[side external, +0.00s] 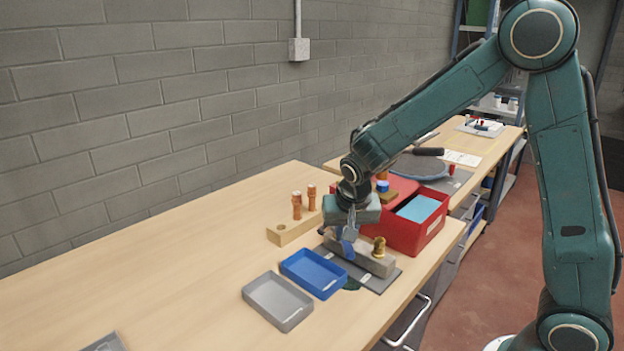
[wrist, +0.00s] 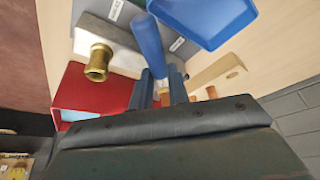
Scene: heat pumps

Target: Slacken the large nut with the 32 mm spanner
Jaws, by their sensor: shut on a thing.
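My gripper (wrist: 160,74) is shut on a long blue piece (wrist: 148,40), which looks like the handle of the spanner. Its jaw end and any size marking cannot be made out. In the side view the gripper (side external: 350,222) points down over the left part of a grey block, with the blue piece (side external: 347,249) below its fingers. A brass fitting with a large nut (side external: 379,247) stands upright on the right end of the block; it also shows in the wrist view (wrist: 97,62), left of the fingers. The blue piece is apart from this brass fitting.
The grey block (side external: 375,262) sits on a dark labelled mat (side external: 385,282). A blue tray (side external: 313,273) and a grey tray (side external: 277,301) lie left.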

